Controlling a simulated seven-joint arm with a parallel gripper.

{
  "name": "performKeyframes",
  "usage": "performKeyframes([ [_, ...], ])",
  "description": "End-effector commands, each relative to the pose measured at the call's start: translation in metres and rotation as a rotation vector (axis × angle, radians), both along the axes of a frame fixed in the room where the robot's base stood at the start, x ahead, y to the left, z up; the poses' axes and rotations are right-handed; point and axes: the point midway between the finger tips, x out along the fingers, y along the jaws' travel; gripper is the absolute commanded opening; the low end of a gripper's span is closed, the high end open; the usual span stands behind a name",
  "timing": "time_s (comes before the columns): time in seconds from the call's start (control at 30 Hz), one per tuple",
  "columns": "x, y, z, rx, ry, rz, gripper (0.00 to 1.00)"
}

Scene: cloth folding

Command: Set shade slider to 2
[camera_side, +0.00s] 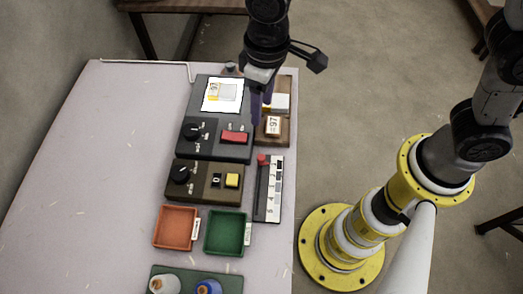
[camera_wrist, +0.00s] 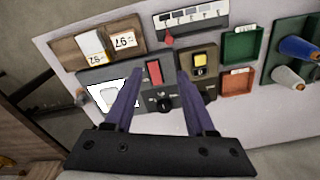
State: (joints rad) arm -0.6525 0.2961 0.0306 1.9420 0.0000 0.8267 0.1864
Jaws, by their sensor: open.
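The shade slider (camera_side: 268,190) is a white strip with a dark slot and small marks, near the table's right edge. Its red knob (camera_side: 263,159) sits at the end of the strip nearest the devices at the back. In the wrist view the slider strip (camera_wrist: 195,18) is at the top, with the red knob (camera_wrist: 169,41) at its left end. The marks are too small to read surely. My gripper (camera_side: 260,108) has purple fingers and is above the back of the table, apart from the knob. In the wrist view my gripper (camera_wrist: 160,80) is open and empty.
A dark box with a red button (camera_side: 235,137) and a box with a yellow button (camera_side: 232,180) stand left of the slider. Orange (camera_side: 175,227) and green (camera_side: 226,232) trays lie in front. A wooden holder with cards (camera_side: 272,125) is behind. The table's left side is clear.

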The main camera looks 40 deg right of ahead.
Motion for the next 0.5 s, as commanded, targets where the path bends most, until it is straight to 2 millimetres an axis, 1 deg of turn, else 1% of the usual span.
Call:
performKeyframes([
  [0.03, -0.006, 0.007, -0.01, -0.016, 0.021, 0.025, 0.55],
  [0.13, -0.015, 0.014, -0.02, -0.031, 0.039, 0.054, 0.55],
  [0.23, -0.016, 0.016, -0.024, -0.031, 0.038, 0.06, 0.55],
  [0.33, -0.017, 0.016, -0.036, -0.031, 0.039, 0.058, 0.55],
  [0.5, -0.017, 0.015, -0.067, -0.034, 0.041, 0.058, 0.55],
])
